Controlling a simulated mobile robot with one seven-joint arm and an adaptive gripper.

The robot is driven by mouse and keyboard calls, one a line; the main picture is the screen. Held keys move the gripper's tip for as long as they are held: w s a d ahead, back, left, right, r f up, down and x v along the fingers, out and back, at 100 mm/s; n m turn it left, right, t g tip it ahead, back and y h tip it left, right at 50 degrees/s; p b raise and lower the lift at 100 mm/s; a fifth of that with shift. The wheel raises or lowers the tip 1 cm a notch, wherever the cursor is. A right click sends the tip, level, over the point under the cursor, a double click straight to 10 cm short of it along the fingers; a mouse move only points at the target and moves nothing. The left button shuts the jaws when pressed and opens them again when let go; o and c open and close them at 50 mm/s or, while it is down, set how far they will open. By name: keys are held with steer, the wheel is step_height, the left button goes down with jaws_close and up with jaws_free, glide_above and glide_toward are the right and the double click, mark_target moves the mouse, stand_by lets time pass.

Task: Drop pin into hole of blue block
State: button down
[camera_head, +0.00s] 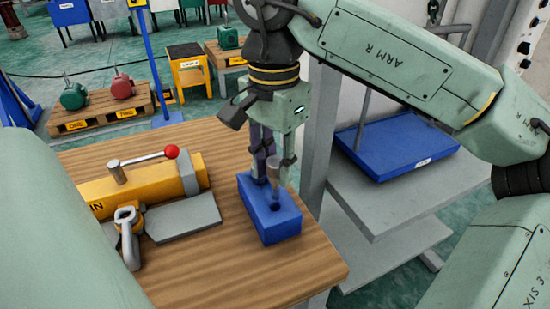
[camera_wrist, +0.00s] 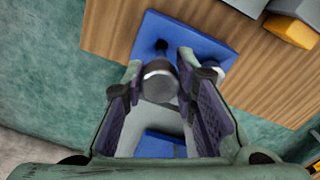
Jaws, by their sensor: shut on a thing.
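The blue block (camera_head: 283,226) stands on the wooden table near its right edge. A dark round hole (camera_head: 273,208) shows in its top face. My gripper (camera_head: 273,162) is above the block, pointing down, and is shut on a short grey pin (camera_head: 275,174). The pin looks upright and close over the block's top, beside the hole in the picture. In the wrist view the pin's round end (camera_wrist: 159,79) sits between both fingers of my gripper (camera_wrist: 160,88). The blue block (camera_wrist: 195,38) lies beyond it with the hole (camera_wrist: 161,45) showing. The gap between pin and block is unclear.
A grey post (camera_head: 318,140) rises just right of the block. A blue tray (camera_head: 395,146) sits on a grey shelf at right.

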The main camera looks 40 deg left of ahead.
mark_target(275, 199)
steer(key=shift+f, duration=0.3)
steer(key=shift+f+b, duration=2)
steer(key=shift+f, duration=0.75)
steer(key=shift+f, duration=0.15)
steer(key=c, duration=1.2)
jaws_free()
step_height(275, 199, up, 12)
steer(key=shift+a+r, duration=0.1)
steer(key=shift+a, duration=0.05)
